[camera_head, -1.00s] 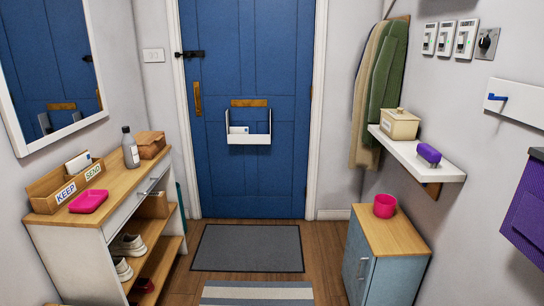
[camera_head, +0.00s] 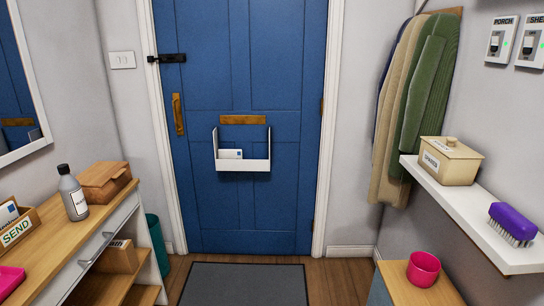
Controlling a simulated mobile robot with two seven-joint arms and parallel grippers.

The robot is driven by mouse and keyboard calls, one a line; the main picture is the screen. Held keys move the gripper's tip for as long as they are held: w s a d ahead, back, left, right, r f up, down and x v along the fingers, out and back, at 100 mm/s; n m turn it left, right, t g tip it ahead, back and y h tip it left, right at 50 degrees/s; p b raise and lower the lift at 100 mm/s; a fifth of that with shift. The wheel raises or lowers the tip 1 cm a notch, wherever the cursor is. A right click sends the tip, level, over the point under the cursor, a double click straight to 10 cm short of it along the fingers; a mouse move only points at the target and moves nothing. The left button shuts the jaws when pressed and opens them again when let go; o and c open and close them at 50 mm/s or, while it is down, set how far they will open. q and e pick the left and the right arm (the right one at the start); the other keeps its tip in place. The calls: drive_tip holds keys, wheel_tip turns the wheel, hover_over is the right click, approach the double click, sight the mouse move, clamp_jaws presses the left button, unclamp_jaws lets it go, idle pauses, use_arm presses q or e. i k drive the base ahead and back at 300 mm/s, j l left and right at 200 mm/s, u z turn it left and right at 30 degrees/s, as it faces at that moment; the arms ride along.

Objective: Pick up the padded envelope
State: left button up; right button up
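No item in view is clearly a padded envelope. A small white envelope-like item (camera_head: 230,154) sits in the white letter holder (camera_head: 242,166) on the blue door, with its lower part hidden by the holder's front. Another white envelope-like item (camera_head: 9,212) stands in the wooden box labelled SEND (camera_head: 22,226) at the left edge, which cuts it off. I cannot tell whether either is padded. Neither of my grippers is in view.
The wooden-topped shoe cabinet (camera_head: 60,245) at left holds a grey bottle (camera_head: 73,192), a brown box (camera_head: 106,182) and a pink dish (camera_head: 10,281). At right are a white shelf (camera_head: 470,222) and a pink cup (camera_head: 423,269). The dark doormat (camera_head: 245,284) is clear.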

sight(223, 154)
drive_tip(key=i, duration=0.9)
drive_tip(key=i+u, duration=0.1)
drive_tip(key=i, duration=0.85)
drive_tip(key=i+l, duration=0.15)
drive_tip(key=i, duration=0.75)
